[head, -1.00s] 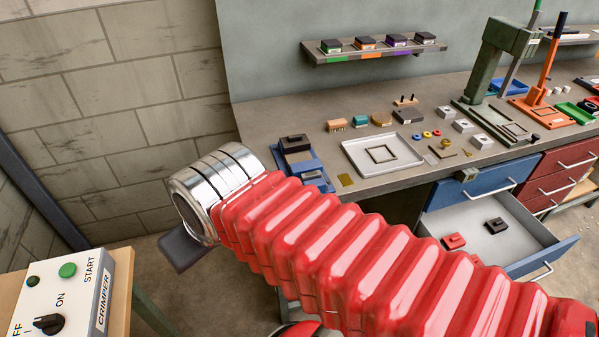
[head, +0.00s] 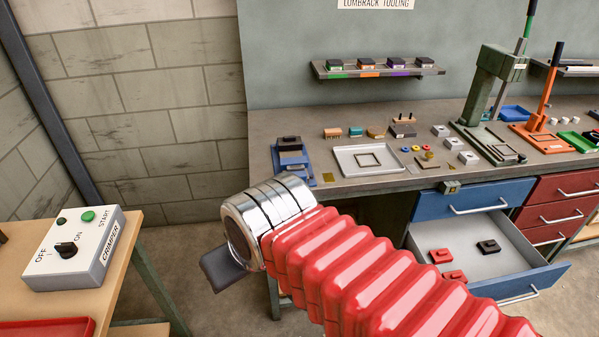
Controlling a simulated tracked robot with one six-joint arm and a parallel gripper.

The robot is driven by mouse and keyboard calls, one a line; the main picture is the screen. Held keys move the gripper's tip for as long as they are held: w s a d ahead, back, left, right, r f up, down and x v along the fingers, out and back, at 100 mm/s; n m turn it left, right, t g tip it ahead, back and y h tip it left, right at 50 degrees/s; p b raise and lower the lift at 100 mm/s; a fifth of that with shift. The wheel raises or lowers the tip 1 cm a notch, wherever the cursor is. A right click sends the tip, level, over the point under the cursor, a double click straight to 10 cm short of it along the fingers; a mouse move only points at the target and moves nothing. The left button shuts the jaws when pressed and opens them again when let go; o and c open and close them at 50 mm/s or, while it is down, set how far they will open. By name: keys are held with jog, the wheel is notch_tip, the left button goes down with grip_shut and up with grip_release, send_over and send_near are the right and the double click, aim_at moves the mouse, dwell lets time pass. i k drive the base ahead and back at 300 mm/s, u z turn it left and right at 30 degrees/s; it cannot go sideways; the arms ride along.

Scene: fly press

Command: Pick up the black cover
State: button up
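A small black cover (head: 488,246) lies in the open blue drawer (head: 520,250) under the bench, at the lower right of the head view. Two similar red pieces lie to its left in the same drawer, one red piece (head: 440,256) farther back and another red piece (head: 455,277) partly hidden by my arm. My gripper (head: 222,270) shows only as a dark grey part below the silver wrist, well left of the drawer and apart from the cover. Its fingers cannot be made out, so its opening is unclear.
The bench (head: 330,200) carries a white tray (head: 345,168), a blue fixture (head: 292,165), small parts and a green press (head: 490,100). A shelf (head: 400,73) holds several black-topped blocks. A crimper control box (head: 80,250) stands on a table at left.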

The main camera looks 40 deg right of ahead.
aim_at(490, 246)
jog(key=u, duration=0.1)
jog(key=k, duration=0.1)
jog(key=z, duration=1.05)
jog(key=i, duration=1)
jog(key=z, duration=0.05)
jog(key=k, duration=0.5)
jog(key=u, duration=0.05)
